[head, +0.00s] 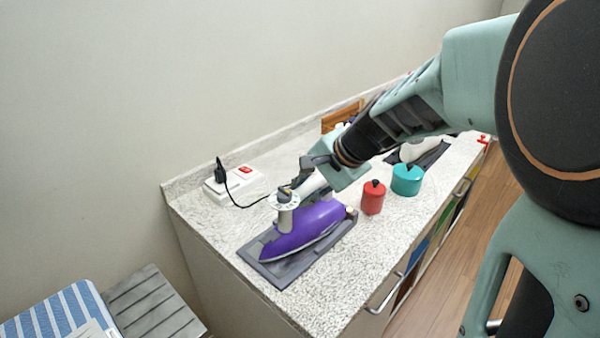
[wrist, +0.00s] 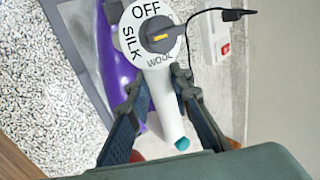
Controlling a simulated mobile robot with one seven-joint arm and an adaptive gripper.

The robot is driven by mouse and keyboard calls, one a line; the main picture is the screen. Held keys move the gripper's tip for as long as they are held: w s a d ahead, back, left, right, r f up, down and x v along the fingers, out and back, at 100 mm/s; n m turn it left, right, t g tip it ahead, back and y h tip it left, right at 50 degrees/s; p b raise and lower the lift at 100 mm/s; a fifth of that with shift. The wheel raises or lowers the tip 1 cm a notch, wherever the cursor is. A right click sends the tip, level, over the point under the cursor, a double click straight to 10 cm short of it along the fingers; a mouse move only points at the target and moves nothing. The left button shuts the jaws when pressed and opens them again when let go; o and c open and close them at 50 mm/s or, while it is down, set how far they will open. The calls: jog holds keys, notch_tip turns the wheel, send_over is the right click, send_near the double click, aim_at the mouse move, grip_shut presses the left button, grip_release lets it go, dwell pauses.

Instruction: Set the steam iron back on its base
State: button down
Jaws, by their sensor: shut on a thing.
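The steam iron has a purple body (head: 305,228) and a white handle, with a dial on top marked OFF, SILK and WOOL that shows in the wrist view (wrist: 152,32). The iron is over the dark grey base (head: 285,279), its nose toward the lower left. Its sole looks level with the base, but I cannot tell whether it rests fully on it. My gripper (head: 310,183) is shut on the white handle; in the wrist view its fingers (wrist: 160,84) lie on either side of the handle. My gripper hides part of the handle in the head view.
A white power strip (head: 215,186) with a red switch lies behind; a black cord runs from it toward the iron. A red canister (head: 372,198) and a teal canister (head: 407,181) stand right of the iron. The counter's front strip (head: 352,275) is clear.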

jog(key=shift+w, duration=0.1)
dwell(0.5)
jog(key=c, duration=1.8)
grip_release()
jog(key=o, duration=0.6)
jog(key=shift+f, duration=0.2)
jog(key=shift+r, duration=0.15)
jog(key=shift+r+p, duration=3)
jog(key=shift+r, duration=1)
